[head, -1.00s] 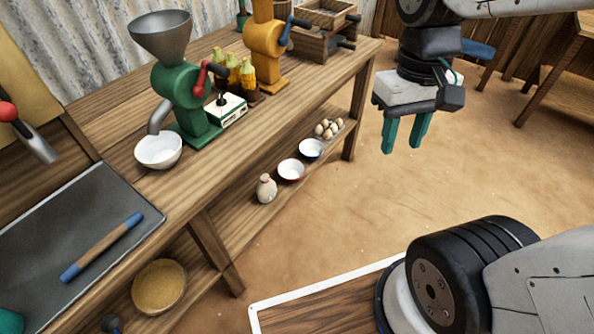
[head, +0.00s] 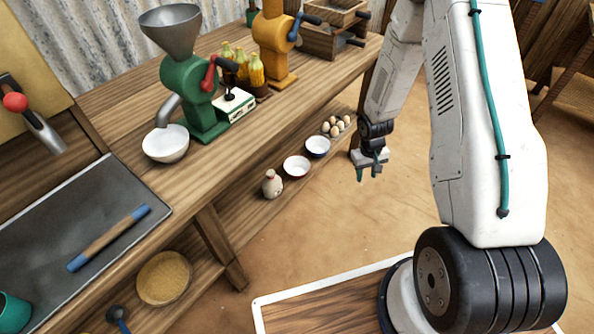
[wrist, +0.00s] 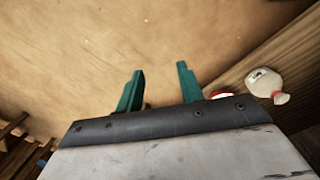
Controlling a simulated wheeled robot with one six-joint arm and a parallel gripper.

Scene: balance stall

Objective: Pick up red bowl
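The red bowl (head: 296,166), white inside with a red outside, stands on the lower shelf of the wooden bench, between a small sack and a blue-rimmed bowl. In the wrist view a sliver of the red bowl (wrist: 222,94) shows just right of the right finger; the rest is hidden. My gripper (head: 368,176) is off the shelf's front side, to the right of the bowls in the head view, and apart from them. Its two teal fingers stand apart with nothing between them in the wrist view (wrist: 158,88).
On the lower shelf are the sack (head: 272,184), the blue-rimmed bowl (head: 318,146) and a tray of eggs (head: 336,126). A white bowl (head: 166,144) stands under the green mill (head: 195,95) on the bench top. The floor before the shelf is clear.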

